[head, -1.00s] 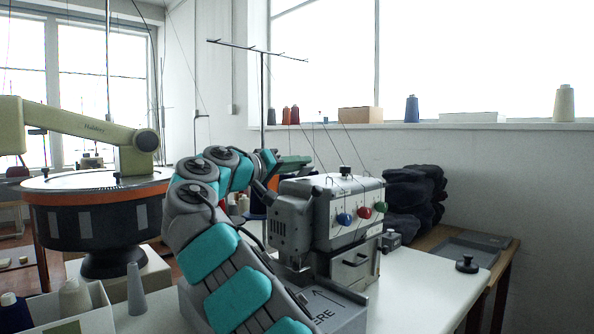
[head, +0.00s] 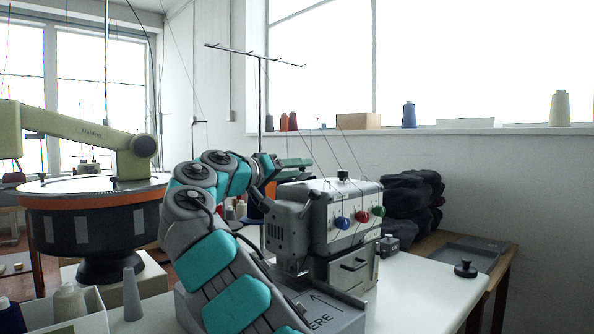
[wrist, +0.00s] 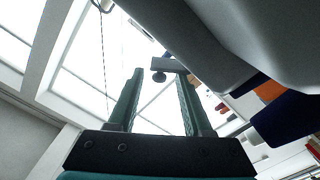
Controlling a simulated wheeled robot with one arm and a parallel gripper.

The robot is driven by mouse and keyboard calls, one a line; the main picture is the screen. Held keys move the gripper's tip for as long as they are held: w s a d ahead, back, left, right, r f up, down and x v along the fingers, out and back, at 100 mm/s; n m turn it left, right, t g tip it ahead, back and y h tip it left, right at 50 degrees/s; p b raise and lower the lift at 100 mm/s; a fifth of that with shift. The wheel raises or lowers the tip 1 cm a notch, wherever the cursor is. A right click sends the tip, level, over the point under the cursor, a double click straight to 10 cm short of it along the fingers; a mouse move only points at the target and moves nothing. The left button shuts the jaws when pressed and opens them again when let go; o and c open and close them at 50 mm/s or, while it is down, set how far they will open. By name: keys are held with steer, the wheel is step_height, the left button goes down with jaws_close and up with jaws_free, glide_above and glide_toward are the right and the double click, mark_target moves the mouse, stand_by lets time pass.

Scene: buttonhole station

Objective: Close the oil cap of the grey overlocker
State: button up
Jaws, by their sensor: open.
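The grey overlocker (head: 325,215) stands on the white table in the head view, with blue, red and green dials on its front. A black knob (head: 343,176) sits on its top; I cannot tell if this is the oil cap. My gripper (head: 303,162) is at the overlocker's back left, about level with its top. In the wrist view its two green fingers (wrist: 160,73) are apart with nothing held between them. A grey bar with a dark round end (wrist: 159,77) shows near the fingertips; I cannot tell if it touches them. A large grey body fills the upper right there.
My arm crosses in front of the overlocker's left side. A thread stand (head: 260,100) rises behind it, with threads running down to the machine. Dark folded cloth (head: 410,205) lies at right. A black knobbed piece (head: 465,269) stands on the clear right part of the table.

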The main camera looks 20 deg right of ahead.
steer(key=v, duration=0.7)
steer(key=shift+a, duration=0.35)
steer(key=shift+s, duration=0.1)
